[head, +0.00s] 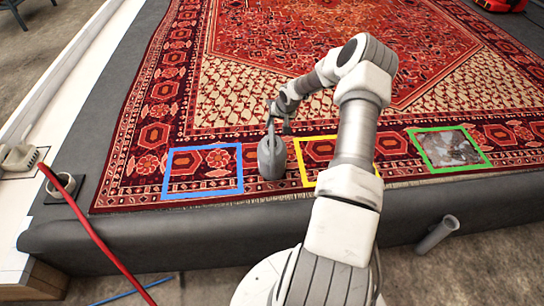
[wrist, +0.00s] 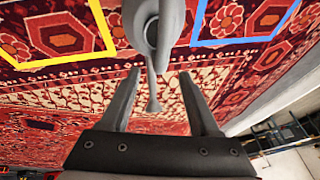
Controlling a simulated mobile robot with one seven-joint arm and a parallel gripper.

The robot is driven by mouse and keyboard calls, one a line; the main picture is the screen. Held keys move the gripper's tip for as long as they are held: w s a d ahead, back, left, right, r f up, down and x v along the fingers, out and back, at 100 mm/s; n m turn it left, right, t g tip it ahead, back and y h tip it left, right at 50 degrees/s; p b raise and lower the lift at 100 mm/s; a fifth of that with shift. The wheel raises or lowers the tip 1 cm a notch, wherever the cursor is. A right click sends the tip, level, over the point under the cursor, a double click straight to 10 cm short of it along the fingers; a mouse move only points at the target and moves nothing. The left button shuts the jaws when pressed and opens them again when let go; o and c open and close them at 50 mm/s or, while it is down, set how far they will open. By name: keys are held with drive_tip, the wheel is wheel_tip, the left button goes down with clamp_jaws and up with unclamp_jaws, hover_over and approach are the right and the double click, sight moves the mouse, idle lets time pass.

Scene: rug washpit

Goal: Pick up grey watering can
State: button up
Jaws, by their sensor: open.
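The grey watering can (head: 271,158) stands on the red patterned rug, between a blue-outlined square and a yellow-outlined square. In the wrist view the can (wrist: 172,30) is at the top centre, and a thin part of it with a flared end reaches down between the fingers. My gripper (wrist: 159,73) is open, with one finger on each side of that thin part. I cannot tell whether either finger touches it. In the head view my gripper (head: 278,117) is at the can's upper end, partly hidden by its own links.
The blue square (head: 168,176) is left of the can, the yellow square (head: 300,160) right of it. A green square (head: 487,163) with a greyish patch lies farther right. A red hose (head: 90,230) and a grey pipe (head: 437,235) are near the platform's front. The rug behind is clear.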

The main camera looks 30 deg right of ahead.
sight(272, 130)
drive_tip(key=x, duration=0.2)
drive_tip(key=shift+w+f, duration=0.15)
drive_tip(key=shift+f, duration=0.1)
drive_tip(key=x, duration=0.1)
drive_tip(key=b+x, duration=0.2)
drive_tip(key=shift+a+f, duration=0.3)
drive_tip(key=shift+f, duration=0.1)
drive_tip(key=shift+w+f+b, duration=0.35)
drive_tip(key=shift+f, duration=0.2)
clamp_jaws()
idle(0.4)
drive_tip(key=shift+d+r, duration=0.1)
drive_tip(key=shift+r, duration=0.05)
